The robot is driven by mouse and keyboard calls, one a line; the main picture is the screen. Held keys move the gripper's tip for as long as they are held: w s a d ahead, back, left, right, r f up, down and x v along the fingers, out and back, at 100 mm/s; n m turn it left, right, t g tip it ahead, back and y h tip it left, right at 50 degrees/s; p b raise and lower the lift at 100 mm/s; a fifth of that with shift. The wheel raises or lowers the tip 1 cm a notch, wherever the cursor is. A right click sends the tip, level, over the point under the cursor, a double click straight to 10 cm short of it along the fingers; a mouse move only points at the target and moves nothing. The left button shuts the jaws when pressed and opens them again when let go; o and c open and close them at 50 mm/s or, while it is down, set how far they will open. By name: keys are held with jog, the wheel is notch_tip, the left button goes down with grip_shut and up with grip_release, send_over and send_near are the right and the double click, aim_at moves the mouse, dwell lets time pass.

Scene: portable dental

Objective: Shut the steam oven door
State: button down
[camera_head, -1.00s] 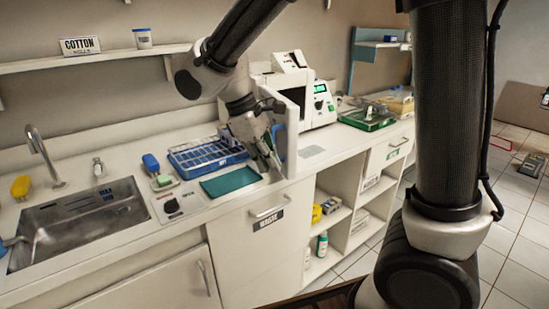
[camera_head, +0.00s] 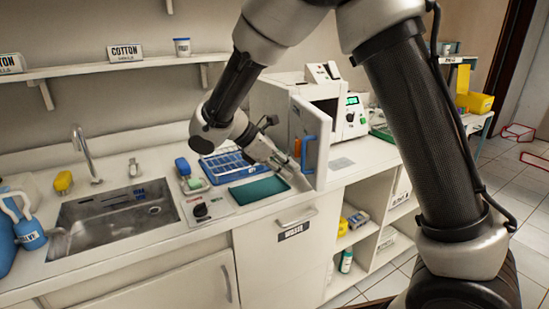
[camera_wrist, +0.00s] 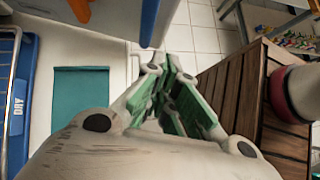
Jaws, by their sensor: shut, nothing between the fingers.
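The steam oven (camera_head: 353,129) is a white box with a green display on the counter. Its white door (camera_head: 323,136) stands open, swung out towards the counter's front, with a blue handle (camera_head: 309,154) on its left-facing side. My gripper (camera_head: 297,176) is shut and empty, low over the counter just left of the door and below the handle. In the wrist view my gripper (camera_wrist: 176,100) shows green finger pads, with the blue handle (camera_wrist: 164,20) above it. I cannot tell whether the fingers touch the door.
A teal mat (camera_head: 258,190) and a blue rack (camera_head: 222,166) lie left of my gripper. A sink (camera_head: 120,215) is further left. Open shelves (camera_head: 345,255) are below the counter. In the wrist view, brown wooden slats (camera_wrist: 235,90) are at the right.

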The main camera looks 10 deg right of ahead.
jog(key=d, duration=0.3)
jog(key=d+f, duration=0.1)
jog(key=d, duration=0.1)
jog(key=shift+w, duration=0.15)
jog(key=shift+d, duration=0.1)
